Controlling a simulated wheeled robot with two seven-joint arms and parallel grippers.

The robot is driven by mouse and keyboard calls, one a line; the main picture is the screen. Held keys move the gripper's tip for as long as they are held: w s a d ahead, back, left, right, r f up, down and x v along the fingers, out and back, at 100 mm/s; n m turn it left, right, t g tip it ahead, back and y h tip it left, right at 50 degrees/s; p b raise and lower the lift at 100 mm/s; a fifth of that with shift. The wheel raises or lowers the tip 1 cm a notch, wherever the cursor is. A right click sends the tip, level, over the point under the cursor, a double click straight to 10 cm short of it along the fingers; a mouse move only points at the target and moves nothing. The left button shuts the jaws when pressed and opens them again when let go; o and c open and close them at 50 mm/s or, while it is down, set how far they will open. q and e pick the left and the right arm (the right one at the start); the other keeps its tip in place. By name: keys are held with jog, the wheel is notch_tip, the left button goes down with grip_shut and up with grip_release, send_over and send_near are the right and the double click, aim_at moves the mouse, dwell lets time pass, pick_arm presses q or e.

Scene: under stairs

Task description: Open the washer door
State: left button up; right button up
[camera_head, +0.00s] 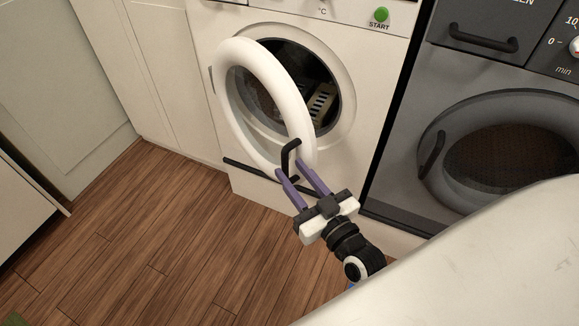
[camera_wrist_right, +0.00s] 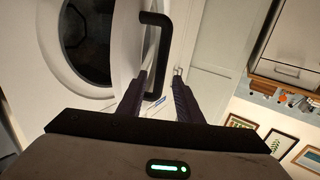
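The washer door (camera_head: 295,105) is a thick white ring, swung partway out from the white washer (camera_head: 365,42) in the head view. The dark drum opening (camera_head: 325,95) shows behind it. The black door handle (camera_head: 291,148) is on the door's lower right edge. My right gripper (camera_head: 290,168) has its two purple fingers apart, one on each side of the handle. In the right wrist view the handle (camera_wrist_right: 164,50) reaches down between the fingertips (camera_wrist_right: 160,78), close to the left finger, with a gap to the right one. My left gripper is not in view.
A grey machine (camera_head: 400,145) with its own round door stands right of the washer. White cabinets (camera_head: 165,75) are on the left. The wooden floor (camera_head: 150,245) is clear in front. A pale surface (camera_head: 480,265) fills the lower right.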

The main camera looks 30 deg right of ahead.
jog(key=s, duration=0.8)
jog(key=shift+d, duration=0.15)
